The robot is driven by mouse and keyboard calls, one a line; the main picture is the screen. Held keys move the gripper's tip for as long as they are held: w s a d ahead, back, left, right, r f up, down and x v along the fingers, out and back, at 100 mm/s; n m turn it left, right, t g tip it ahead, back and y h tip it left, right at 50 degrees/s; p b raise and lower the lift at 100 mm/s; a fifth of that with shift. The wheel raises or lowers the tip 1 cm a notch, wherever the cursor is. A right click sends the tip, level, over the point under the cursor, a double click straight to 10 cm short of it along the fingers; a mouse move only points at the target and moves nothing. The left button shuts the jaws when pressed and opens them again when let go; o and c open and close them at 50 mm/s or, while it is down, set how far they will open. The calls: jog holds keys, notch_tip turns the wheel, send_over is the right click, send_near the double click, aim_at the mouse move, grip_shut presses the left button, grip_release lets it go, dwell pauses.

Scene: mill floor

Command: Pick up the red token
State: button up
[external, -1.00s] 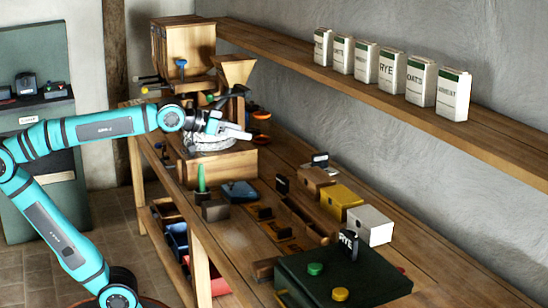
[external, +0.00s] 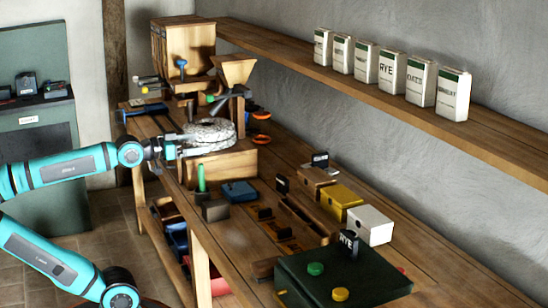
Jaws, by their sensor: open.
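A small red spot (external: 402,270), which looks like the red token, shows at the right edge of the dark green box (external: 372,284) at the front of the bench. Most of it is hard to make out. A green token (external: 315,268) and a yellow token (external: 340,294) lie on top of the same box. My gripper (external: 204,151) is open beside the round millstone (external: 208,133), far back and left of the box. I cannot tell whether it touches the stone.
A green upright peg (external: 201,178) and a blue item (external: 239,191) stand near my gripper. A shelf of cartons (external: 420,80) runs along the wall.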

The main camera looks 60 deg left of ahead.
jog(key=shift+c, duration=0.4)
jog(key=c, duration=0.8)
jog(key=shift+w+r, duration=0.1)
